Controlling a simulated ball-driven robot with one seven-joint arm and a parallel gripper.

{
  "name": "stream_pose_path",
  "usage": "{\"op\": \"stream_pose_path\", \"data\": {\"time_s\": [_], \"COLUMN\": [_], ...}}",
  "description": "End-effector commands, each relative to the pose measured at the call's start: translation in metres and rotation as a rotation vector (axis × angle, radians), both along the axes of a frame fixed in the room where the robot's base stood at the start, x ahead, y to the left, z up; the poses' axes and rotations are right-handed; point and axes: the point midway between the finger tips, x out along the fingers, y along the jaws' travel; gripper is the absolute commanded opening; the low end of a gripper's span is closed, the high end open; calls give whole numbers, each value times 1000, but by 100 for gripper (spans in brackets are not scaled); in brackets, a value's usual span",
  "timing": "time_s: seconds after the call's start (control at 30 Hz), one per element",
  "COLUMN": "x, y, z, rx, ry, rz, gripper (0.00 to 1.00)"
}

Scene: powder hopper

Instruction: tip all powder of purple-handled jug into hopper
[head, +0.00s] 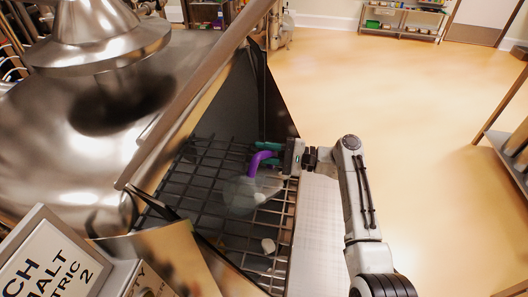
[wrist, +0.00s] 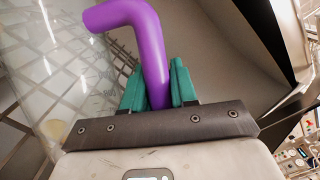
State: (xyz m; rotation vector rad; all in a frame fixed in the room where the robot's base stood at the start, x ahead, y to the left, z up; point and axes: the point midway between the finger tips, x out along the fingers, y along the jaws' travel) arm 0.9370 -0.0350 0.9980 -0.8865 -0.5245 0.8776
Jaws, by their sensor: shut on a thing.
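The jug (head: 239,197) is a clear vessel with a purple handle (head: 258,160). It hangs over the hopper's grid (head: 205,172) and looks tilted. A pale patch shows at its lower right, but I cannot tell whether it is powder inside the jug or on the grid. My gripper (head: 268,152) has teal fingers shut on the purple handle. In the wrist view the handle (wrist: 151,60) stands between the two teal fingers (wrist: 160,88), with the clear jug wall (wrist: 62,65) at the left. The hopper (head: 238,90) has dark inner walls.
A large steel vessel (head: 75,120) stands at the left, with a lettered sign (head: 45,262) at the lower left. Open floor (head: 400,110) lies to the right. A metal rack (head: 512,140) stands at the right edge.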

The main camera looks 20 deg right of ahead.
Motion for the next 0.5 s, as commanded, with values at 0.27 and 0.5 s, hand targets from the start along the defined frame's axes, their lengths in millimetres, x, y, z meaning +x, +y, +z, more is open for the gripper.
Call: {"op": "stream_pose_path", "data": {"time_s": [0.27, 0.5], "x": [-2, -21], "y": [5, 35], "z": [0, -1], "rx": [-23, -210], "ry": [-12, -122], "rz": [0, -1], "gripper": [0, 0]}}
